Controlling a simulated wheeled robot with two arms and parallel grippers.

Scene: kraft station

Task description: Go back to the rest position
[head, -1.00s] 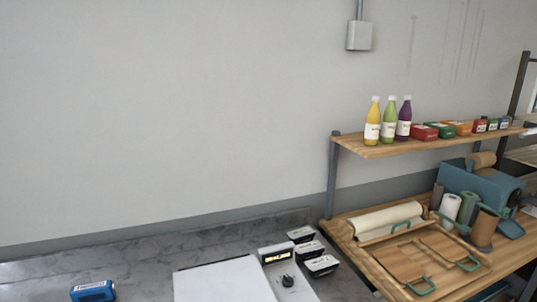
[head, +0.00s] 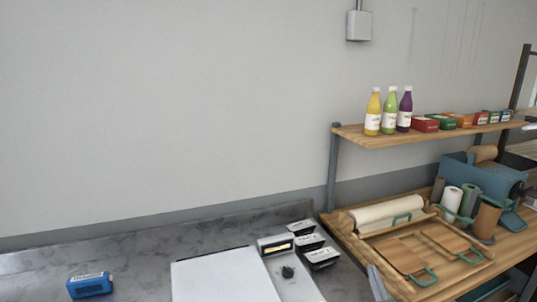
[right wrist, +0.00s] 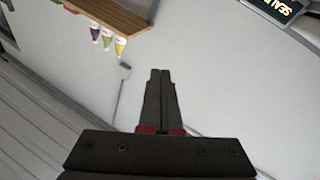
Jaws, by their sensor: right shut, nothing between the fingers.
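My right gripper (right wrist: 160,75) is shut and empty in the right wrist view, its two dark fingers side by side. My left gripper is not in view.
A white board (head: 225,277) and a device with a knob and display (head: 288,272) lie on the grey counter (head: 140,255). A blue device (head: 90,285) is at left. At right are a wooden shelf with bottles (head: 389,110) and trays (head: 425,255).

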